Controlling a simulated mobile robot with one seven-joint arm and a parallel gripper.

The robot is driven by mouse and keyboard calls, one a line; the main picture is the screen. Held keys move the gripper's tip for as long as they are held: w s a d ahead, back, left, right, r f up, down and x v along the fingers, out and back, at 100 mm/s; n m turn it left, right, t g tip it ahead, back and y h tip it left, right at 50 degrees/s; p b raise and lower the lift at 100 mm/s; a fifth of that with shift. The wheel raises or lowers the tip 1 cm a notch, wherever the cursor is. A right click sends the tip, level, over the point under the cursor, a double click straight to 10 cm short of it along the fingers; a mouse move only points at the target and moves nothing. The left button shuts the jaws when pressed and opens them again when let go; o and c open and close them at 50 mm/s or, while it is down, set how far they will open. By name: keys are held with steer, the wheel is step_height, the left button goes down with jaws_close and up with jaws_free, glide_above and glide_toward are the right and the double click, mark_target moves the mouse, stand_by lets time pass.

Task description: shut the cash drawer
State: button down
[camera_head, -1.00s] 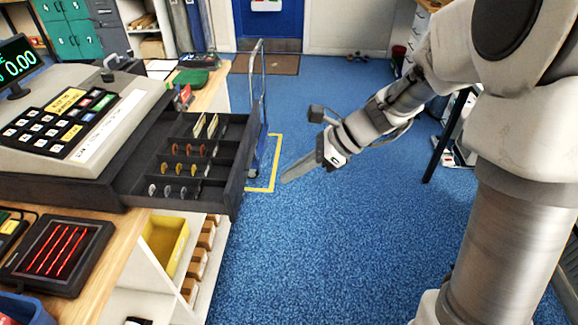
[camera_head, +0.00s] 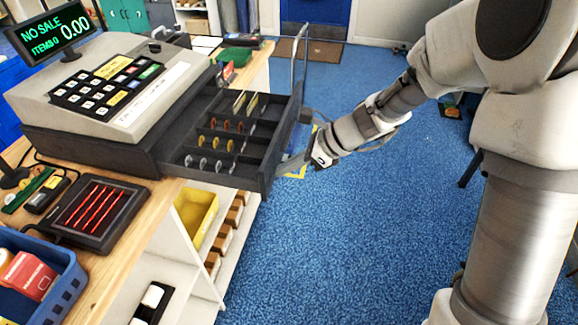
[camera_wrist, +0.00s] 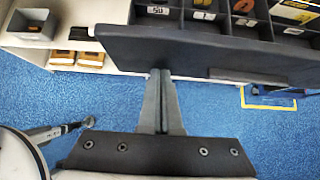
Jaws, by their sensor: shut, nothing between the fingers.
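The cash drawer (camera_head: 214,172) is pulled out from the cash register (camera_head: 105,85) on the counter. Its compartments hold coins and notes. The drawer's dark front panel also shows in the wrist view (camera_wrist: 190,50), across the top. My gripper (camera_head: 283,168) is shut and empty, at the outer side of the drawer front. In the wrist view the closed fingers (camera_wrist: 161,75) point at the lower edge of the front panel. They look very close to it; I cannot tell if they touch.
A lit scanner pad (camera_head: 97,213) and a blue crate (camera_head: 65,290) are on the wooden counter. A shelf with a yellow bin (camera_head: 203,222) is below the drawer. A trolley (camera_head: 301,50) stands behind the drawer.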

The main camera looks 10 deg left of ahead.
mark_target(175, 151)
steer(key=a+p, duration=0.2)
steer(key=a, duration=0.6)
steer(key=w+a+p, duration=0.1)
steer(key=a+p, duration=0.2)
steer(key=a, duration=0.6)
steer(key=w+a+p, duration=0.1)
steer(key=a+p, duration=0.1)
steer(key=a, duration=0.7)
steer(key=shift+r, duration=0.1)
steer(key=shift+p, duration=0.3)
steer(key=shift+a+r, duration=0.15)
